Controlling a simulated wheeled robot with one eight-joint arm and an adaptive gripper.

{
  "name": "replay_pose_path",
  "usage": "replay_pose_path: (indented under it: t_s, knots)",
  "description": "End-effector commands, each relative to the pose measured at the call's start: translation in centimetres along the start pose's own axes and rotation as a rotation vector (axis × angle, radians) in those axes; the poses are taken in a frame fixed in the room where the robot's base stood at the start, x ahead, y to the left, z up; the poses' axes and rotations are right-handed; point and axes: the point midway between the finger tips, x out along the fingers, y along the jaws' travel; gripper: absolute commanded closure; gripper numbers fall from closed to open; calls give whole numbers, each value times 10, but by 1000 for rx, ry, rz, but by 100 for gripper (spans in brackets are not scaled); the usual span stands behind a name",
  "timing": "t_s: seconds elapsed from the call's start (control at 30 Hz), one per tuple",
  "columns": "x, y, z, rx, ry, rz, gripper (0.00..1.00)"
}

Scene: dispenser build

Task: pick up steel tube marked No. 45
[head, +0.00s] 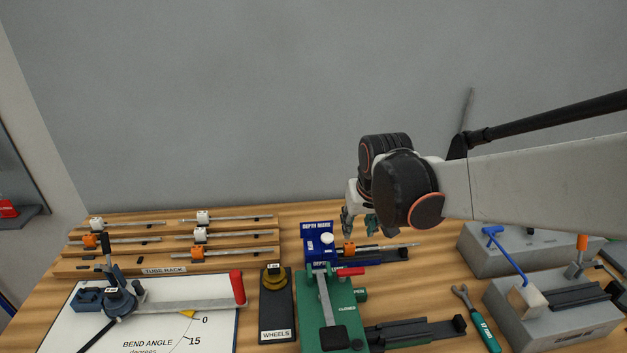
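Several steel tubes with white or orange tags lie on the wooden tube rack (163,271) at the left. Another steel tube (388,246) with an orange tag (349,248) lies across the blue depth mark fixture (318,241). The tag numbers are too small to read, so I cannot tell which tube is No. 45. My gripper (358,229) points down just above and behind the orange-tagged tube on the fixture. Its fingertips look apart, with nothing visible between them. My wrist hides part of the gripper.
A bend-angle board with a red-handled bender (238,287) is front left. A wheels holder (276,305) and green clamp fixture (327,310) stand front centre. A green-handled wrench (476,318) and grey blocks (550,320) are at the right. Bare wood shows between rack and fixture.

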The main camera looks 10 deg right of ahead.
Motion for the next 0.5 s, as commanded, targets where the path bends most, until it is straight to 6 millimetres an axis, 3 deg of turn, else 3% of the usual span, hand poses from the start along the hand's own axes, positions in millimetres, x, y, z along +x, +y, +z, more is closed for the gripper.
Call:
replay_pose_path:
  t_s: [0.5]
  knots:
    - [94,0,1,0,0,0,65]
